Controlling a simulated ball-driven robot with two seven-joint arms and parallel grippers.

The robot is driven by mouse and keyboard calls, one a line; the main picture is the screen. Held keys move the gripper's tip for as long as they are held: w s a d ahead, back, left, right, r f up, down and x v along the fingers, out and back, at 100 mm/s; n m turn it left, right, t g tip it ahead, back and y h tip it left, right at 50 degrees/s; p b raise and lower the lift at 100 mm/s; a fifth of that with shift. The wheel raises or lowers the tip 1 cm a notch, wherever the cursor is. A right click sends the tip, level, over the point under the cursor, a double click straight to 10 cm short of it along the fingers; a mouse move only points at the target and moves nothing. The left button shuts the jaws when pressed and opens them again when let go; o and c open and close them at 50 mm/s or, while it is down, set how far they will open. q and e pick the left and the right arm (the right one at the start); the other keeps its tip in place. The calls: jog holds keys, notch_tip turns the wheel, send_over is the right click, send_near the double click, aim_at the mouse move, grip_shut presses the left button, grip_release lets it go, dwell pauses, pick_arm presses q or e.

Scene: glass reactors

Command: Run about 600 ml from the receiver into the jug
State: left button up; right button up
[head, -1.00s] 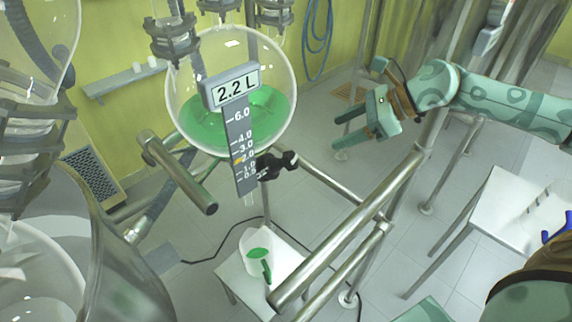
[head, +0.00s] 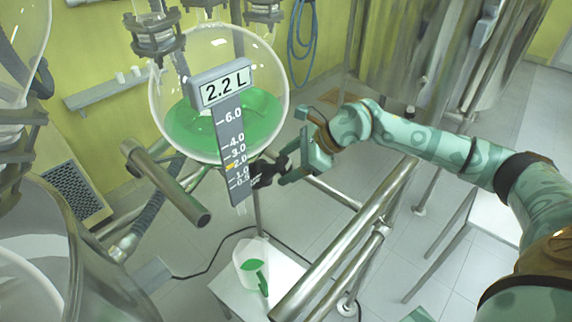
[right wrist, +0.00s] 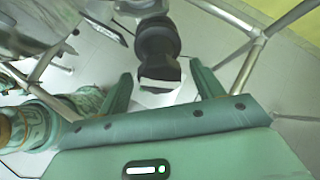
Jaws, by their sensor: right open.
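The round glass receiver (head: 178,75) holds green liquid (head: 225,122) in its lower part. Its display (head: 222,86) reads 2.2 L above a level scale (head: 236,150). A black valve handle (head: 268,172) sits beside the bottom of the scale. The jug (head: 243,254), white with a green handle and some green inside, stands below on a small table. My right gripper (head: 287,163) is open at the black handle. In the right wrist view the handle (right wrist: 157,42) lies ahead, between and beyond the two fingers. Contact cannot be told. My left gripper is not in view.
Steel frame rails (head: 340,250) cross in front of the small white table (head: 235,290). Another white table (head: 490,220) is at right, partly behind my arm. A black cable runs over the floor.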

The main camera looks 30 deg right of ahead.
jog(key=shift+w+a+f, duration=0.3)
jog(key=c, duration=1)
jog(key=n+t+b, duration=0.1)
jog(key=n, duration=0.3)
jog(key=shift+f+n+h+b, duration=0.15)
jog(key=shift+n+h+b, duration=0.15)
jog(key=shift+n+b, duration=0.1)
jog(key=shift+s+n+t+b, duration=0.1)
jog(key=shift+n+t+b, duration=0.8)
jog(key=shift+n, duration=1.1)
